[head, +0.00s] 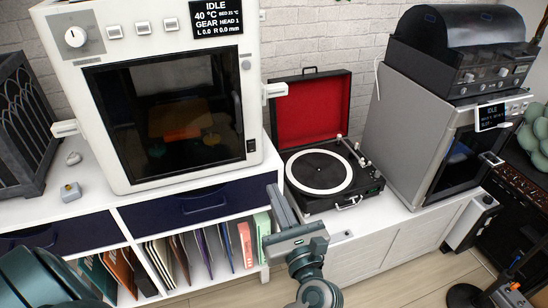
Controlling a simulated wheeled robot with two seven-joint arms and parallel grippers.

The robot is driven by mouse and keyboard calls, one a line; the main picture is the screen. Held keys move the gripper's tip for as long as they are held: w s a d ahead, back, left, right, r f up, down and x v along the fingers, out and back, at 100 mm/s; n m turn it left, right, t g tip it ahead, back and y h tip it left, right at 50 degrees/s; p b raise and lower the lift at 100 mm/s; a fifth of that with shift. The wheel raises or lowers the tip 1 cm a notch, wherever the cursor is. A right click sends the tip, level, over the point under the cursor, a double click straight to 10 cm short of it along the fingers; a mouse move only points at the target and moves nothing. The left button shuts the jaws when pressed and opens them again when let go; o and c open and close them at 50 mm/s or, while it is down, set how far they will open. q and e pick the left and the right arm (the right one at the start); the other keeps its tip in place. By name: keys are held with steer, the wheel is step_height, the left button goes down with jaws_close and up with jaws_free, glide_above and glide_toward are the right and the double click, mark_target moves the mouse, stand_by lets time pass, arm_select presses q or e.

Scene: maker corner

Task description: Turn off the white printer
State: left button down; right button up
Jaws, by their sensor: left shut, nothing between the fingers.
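The white printer (165,35) stands upright on the white cabinet at the left in the head view. Its display (216,18) is lit and reads IDLE, with 40 °C, bed 21 °C and GEAR HEAD 1. A round knob (76,37) and a row of small buttons are on its top front. Its dark window door is closed. A small black switch (251,146) sits at the lower right of its front. My left gripper (279,200) is shut and empty, pointing up, below and to the right of the printer, appearing apart from it. My right gripper is not in view.
A record player with a red-lined lid (312,112) stands right of the printer. A grey printer (405,130) with its own IDLE display and an amplifier (470,65) on top is further right. Records fill the shelf below. Small items (70,191) lie on the cabinet's left.

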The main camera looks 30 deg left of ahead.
mark_target(253, 145)
arm_select(q)
steer(key=shift+w+a, duration=0.1)
steer(key=shift+a, duration=0.05)
